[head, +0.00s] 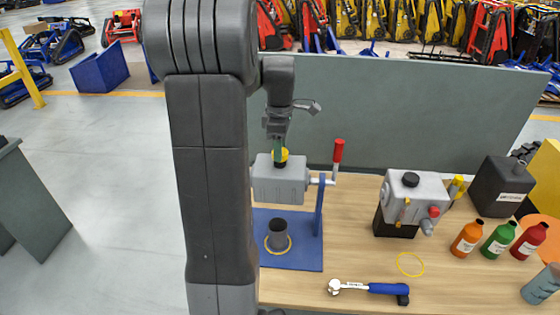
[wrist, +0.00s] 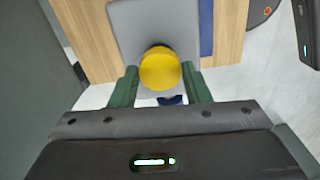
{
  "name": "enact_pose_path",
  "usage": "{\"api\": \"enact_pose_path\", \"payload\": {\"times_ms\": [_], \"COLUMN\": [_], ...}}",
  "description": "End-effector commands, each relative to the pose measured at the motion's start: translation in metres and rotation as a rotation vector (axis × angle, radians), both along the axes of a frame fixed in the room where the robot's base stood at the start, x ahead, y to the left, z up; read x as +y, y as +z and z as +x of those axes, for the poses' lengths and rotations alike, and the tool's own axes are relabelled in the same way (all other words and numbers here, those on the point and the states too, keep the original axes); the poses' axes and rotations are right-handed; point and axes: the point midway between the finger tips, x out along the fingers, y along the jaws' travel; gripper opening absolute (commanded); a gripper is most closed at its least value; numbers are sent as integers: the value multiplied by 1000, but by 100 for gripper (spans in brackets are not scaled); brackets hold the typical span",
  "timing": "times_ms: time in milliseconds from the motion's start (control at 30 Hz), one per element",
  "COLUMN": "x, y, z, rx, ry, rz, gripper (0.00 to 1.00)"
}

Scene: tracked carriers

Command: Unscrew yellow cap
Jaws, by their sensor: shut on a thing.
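The yellow cap (wrist: 160,68) sits on top of a grey housing (head: 279,181) that is held on a blue stand (head: 318,222). In the head view the cap (head: 284,154) is partly hidden by my gripper. My gripper (head: 279,145) points down over it, its green fingers on either side. In the wrist view my gripper (wrist: 161,84) is closed around the cap, one finger at each side. The housing's grey top (wrist: 132,25) shows behind the cap.
A red-handled crank (head: 338,151) stands right of the housing. A grey pump unit (head: 412,196), several small bottles (head: 467,238), a black canister (head: 502,186) and a blue-handled ratchet (head: 372,288) are on the wooden table. A grey panel (head: 420,110) closes off the back.

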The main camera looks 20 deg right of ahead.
Motion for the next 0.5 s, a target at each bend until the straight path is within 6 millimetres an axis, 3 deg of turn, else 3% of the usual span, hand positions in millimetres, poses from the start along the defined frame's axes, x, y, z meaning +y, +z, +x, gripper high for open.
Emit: {"api": "enact_pose_path", "payload": {"times_ms": [500], "x": [0], "y": [8], "z": [0], "rx": [0], "ry": [0], "rz": [0], "gripper": [24]}}
